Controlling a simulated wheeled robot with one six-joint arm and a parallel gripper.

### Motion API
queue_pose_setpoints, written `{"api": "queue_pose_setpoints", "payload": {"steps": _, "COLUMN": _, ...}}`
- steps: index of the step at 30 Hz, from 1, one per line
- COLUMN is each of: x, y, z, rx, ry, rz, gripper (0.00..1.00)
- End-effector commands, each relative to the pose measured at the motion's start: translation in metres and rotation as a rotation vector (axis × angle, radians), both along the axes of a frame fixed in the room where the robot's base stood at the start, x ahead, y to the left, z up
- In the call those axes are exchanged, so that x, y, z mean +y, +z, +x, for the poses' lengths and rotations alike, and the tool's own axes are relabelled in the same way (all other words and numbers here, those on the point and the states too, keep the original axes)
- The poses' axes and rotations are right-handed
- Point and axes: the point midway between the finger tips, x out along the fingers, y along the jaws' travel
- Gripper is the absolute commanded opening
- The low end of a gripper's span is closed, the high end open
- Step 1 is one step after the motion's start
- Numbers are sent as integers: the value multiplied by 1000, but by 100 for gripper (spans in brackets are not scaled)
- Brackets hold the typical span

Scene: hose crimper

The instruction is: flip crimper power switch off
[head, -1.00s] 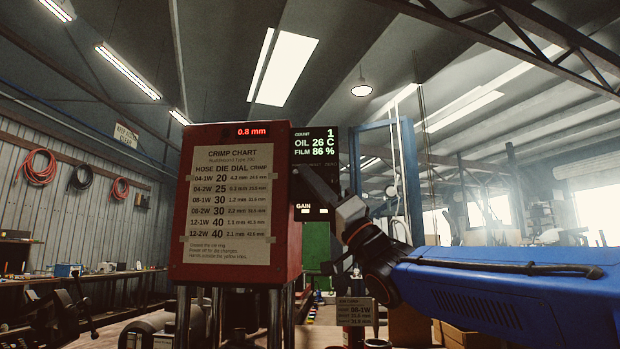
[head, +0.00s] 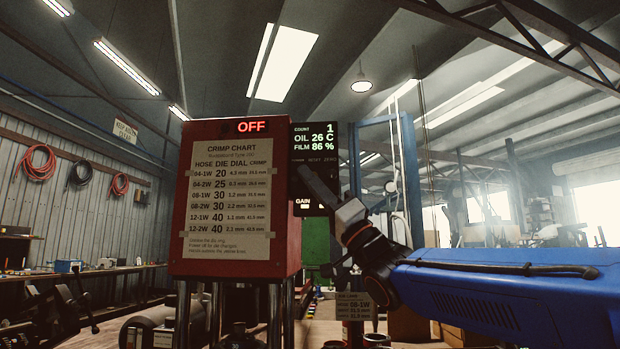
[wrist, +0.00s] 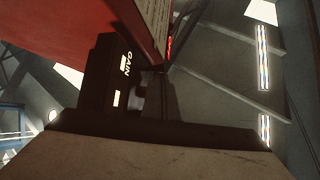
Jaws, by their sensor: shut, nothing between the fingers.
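The crimper (head: 286,240) is a red box with a crimp chart on its front. Its small top display (head: 251,127) reads OFF in red. The black side panel (head: 314,150) shows count 1, oil 26 C and film 86 %, with a GAIN label (head: 303,201) and a lit mark below it. My gripper (head: 306,172) is shut and empty, its dark tip in front of or against this panel; contact cannot be told. I cannot make out the power switch; the gripper covers part of the panel. The wrist view shows the GAIN panel (wrist: 104,80) close up beside the red housing (wrist: 50,25).
Metal posts (head: 216,312) stand below the crimper. A blue frame (head: 413,185) stands behind on the right. A small card marked 08-1W (head: 355,307) is low in the middle. A workbench (head: 90,272) runs along the left wall under hanging hoses (head: 34,168).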

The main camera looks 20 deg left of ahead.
Motion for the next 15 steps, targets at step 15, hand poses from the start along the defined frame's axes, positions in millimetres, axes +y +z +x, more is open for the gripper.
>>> {"api": "queue_pose_setpoints", "payload": {"steps": 15, "x": -39, "y": -44, "z": -6, "rx": 1, "ry": -2, "rz": 0, "gripper": 0}}
